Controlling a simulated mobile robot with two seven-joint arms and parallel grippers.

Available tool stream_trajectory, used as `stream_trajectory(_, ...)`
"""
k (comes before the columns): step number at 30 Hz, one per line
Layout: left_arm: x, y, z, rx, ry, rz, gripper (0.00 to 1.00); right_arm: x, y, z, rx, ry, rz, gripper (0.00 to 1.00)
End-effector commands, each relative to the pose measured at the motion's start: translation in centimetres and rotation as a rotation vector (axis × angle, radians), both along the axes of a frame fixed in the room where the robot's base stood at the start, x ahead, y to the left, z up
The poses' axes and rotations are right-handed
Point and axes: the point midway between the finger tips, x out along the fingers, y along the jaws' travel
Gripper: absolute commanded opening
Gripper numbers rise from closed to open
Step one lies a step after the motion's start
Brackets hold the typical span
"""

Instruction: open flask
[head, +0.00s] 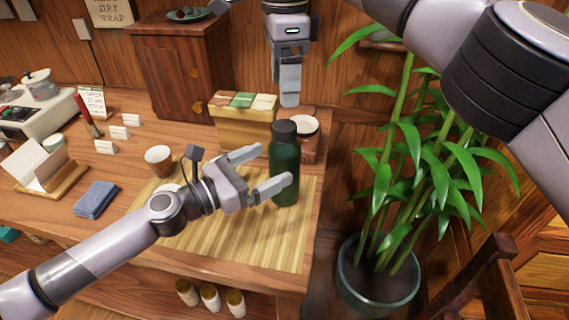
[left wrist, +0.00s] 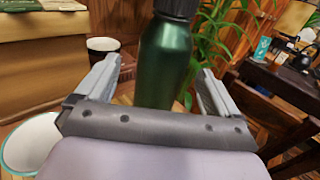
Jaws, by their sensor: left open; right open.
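A dark green flask (head: 284,172) with a black cap (head: 284,131) stands upright near the right end of the table. My left gripper (head: 268,170) is open beside the flask, its two fingers spread toward it. In the left wrist view, the flask (left wrist: 164,62) stands between the two open fingers, with a visible gap on each side. The black cap (left wrist: 176,7) is cut off by the top edge there. My right gripper (head: 289,98) hangs above and behind the flask cap, fingers pointing down, and holds nothing.
A slatted bamboo mat (head: 260,235) lies under the flask. A cup (head: 158,160) and a folded blue cloth (head: 96,199) are on the left. A potted plant (head: 378,285) stands right of the table.

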Motion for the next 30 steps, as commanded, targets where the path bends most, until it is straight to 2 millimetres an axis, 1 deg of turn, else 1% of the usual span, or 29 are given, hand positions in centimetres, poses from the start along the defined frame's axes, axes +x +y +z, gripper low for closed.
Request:
stream_trajectory(9, 2.5, -3.7, 0.2, -0.001, -0.004, -0.002, 0.95, 0.0, 0.1, 0.0, 0.004, 0.001, 0.000, 0.66)
stream_trajectory(13, 3.3, -4.8, 0.1, 0.001, -0.004, -0.002, 0.95, 0.0, 0.1, -0.1, 0.004, 0.001, 0.000, 0.66)
stream_trajectory(18, 3.8, -5.5, 0.1, 0.002, -0.004, -0.002, 0.95, 0.0, 0.1, -0.1, 0.004, 0.001, 0.000, 0.66)
stream_trajectory(26, 3.8, -5.6, 0.1, 0.002, -0.005, -0.002, 0.95, 0.0, 0.1, -0.1, 0.005, 0.001, 0.000, 0.66)
stream_trajectory(27, 3.8, -5.6, 0.1, 0.002, -0.005, -0.002, 0.89, 0.0, 0.1, -0.1, 0.005, 0.001, 0.000, 0.66)
stream_trajectory(29, 3.8, -5.6, 0.1, 0.002, -0.005, -0.002, 0.69, 0.0, 0.1, -0.1, 0.004, 0.001, 0.000, 0.66)
stream_trajectory(30, 3.8, -5.6, 0.1, 0.002, -0.005, -0.002, 0.56, 0.0, 0.1, -0.1, 0.005, 0.001, 0.000, 0.66)
